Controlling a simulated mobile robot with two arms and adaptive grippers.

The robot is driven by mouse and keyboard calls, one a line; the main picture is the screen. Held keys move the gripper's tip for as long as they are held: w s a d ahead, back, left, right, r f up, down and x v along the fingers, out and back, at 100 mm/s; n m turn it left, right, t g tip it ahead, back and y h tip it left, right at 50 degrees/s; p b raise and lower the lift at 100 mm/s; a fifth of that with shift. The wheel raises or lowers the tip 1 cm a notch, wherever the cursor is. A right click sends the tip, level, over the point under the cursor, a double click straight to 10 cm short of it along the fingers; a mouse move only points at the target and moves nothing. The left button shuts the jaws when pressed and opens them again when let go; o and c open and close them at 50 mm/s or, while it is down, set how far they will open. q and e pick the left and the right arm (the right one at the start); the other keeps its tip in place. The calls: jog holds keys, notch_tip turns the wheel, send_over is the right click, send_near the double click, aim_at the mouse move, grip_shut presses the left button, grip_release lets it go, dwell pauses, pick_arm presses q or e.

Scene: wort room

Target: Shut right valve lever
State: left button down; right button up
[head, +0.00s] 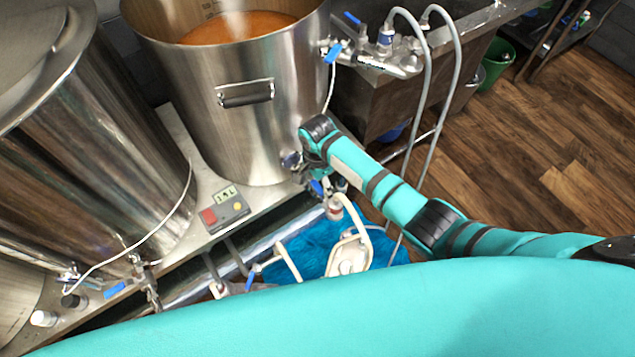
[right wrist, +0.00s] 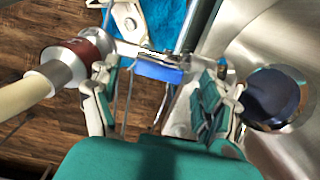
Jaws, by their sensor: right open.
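A blue valve lever (head: 316,187) is low on the right steel kettle (head: 245,140), just below my right gripper (head: 312,172). In the right wrist view the lever (right wrist: 162,73) lies crosswise beyond and between the fingers of my right gripper (right wrist: 160,100). The gripper is open, one finger on each side of the lever. I cannot tell whether a finger touches it. The metal valve body is partly hidden by the gripper. My left gripper is not in view.
A hose fitting with a reddish-brown collar (right wrist: 82,50) stands close to the left finger, and the kettle wall is close on the right. A control box (head: 225,212) sits on the stand. A blue mat (head: 310,255) and hoses lie below. Open wood floor is at right.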

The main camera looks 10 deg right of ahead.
jog(key=shift+f, duration=0.3)
